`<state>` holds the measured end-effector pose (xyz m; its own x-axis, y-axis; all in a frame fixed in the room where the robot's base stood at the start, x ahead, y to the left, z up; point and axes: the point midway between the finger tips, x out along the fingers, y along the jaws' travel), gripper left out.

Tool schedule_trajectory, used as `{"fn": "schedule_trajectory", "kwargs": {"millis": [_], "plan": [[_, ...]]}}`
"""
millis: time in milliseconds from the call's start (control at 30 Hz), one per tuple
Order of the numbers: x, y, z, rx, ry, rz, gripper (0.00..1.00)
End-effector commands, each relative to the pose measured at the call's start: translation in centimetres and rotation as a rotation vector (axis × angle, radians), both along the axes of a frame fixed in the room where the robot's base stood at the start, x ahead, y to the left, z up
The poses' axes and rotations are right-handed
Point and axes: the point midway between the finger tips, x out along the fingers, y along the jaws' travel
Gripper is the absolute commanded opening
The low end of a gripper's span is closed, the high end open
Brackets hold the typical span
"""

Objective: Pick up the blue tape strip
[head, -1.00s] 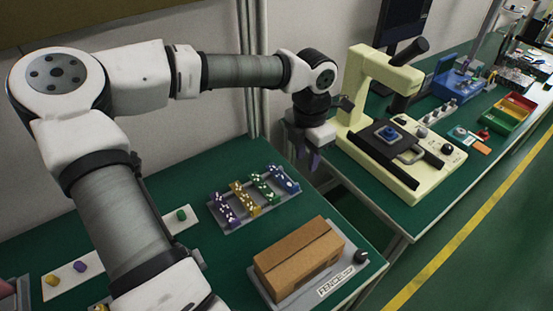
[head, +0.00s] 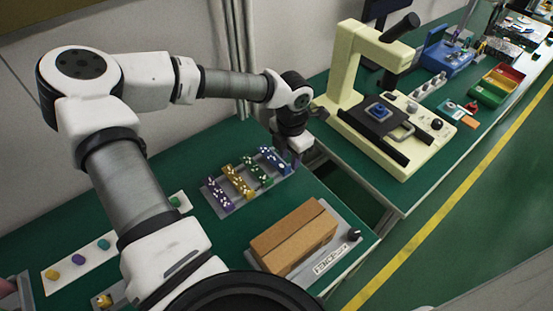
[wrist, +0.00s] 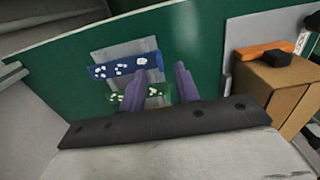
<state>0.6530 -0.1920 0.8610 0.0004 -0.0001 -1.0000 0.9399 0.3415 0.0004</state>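The blue tape strip (head: 274,160), dotted with white pieces, lies at the right end of a grey rack (head: 222,213). It also shows in the wrist view (wrist: 112,68), beyond the green strip. My gripper (head: 293,159) is beside the right end of the blue strip in the head view, and seems a little above it. Whether a finger touches the blue strip cannot be told.
Purple (head: 218,195), yellow (head: 238,181) and green strips share the rack. A cardboard box (head: 293,237) stands in front on a grey base. A cream press-like machine (head: 370,120) stands on the bench to the right, across a gap.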

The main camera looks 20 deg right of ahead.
Motion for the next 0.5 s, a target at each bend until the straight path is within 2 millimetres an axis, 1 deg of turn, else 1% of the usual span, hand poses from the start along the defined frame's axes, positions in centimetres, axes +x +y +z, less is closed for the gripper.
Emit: {"fn": "schedule_trajectory", "kwargs": {"millis": [233, 333, 500], "plan": [[0.0, 0.1, -3.2, -0.001, 0.002, 0.0, 0.32], [0.0, 0.1, -3.8, 0.0, 0.0, 0.0, 0.32], [0.0, 0.1, -3.9, 0.0, 0.0, 0.0, 0.32]]}}
